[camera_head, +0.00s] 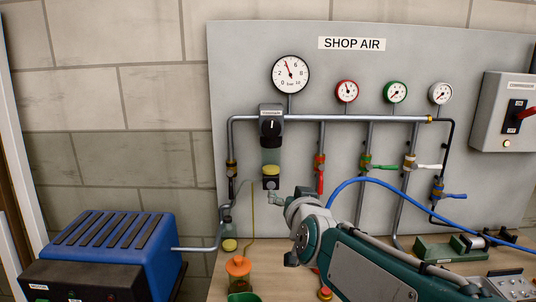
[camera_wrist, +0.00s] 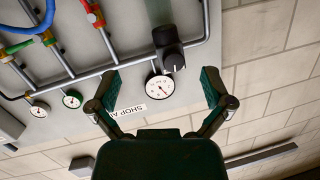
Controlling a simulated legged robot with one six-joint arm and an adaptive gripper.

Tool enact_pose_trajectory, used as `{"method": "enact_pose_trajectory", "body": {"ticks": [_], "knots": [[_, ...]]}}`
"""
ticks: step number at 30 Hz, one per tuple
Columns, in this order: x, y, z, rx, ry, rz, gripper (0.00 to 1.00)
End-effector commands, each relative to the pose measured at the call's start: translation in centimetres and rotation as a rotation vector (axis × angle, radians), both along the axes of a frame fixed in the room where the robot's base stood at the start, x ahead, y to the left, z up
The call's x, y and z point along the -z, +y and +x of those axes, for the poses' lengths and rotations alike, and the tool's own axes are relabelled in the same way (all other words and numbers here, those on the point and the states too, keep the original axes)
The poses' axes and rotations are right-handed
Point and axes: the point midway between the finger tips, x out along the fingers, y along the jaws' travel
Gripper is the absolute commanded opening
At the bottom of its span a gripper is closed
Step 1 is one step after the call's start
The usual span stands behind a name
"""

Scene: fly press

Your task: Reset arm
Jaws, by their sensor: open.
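My gripper (camera_wrist: 160,88) is open and empty in the wrist view, its two dark green fingers spread apart. Between and beyond the fingers the large white gauge (camera_wrist: 160,88) and the SHOP AIR sign show, with the picture turned nearly upside down. In the head view my arm (camera_head: 360,262) reaches up from the lower right. The fingers are hard to make out there. No contact with any fitting can be made out.
Several pipes carry red, green, white and blue (camera_head: 452,196) valve handles. A blue hose (camera_head: 340,187) arcs above my arm. A switch box (camera_head: 503,112) hangs at right. A blue machine (camera_head: 110,245) stands at lower left, an orange-topped container (camera_head: 238,268) near the bench front.

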Motion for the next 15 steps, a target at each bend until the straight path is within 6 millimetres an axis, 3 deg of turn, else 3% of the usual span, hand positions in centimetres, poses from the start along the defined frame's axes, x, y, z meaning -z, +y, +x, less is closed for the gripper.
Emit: {"method": "enact_pose_trajectory", "body": {"ticks": [15], "knots": [[12.3, -9.2, -21.7, 0.01, 0.74, -0.215, 1.0]]}}
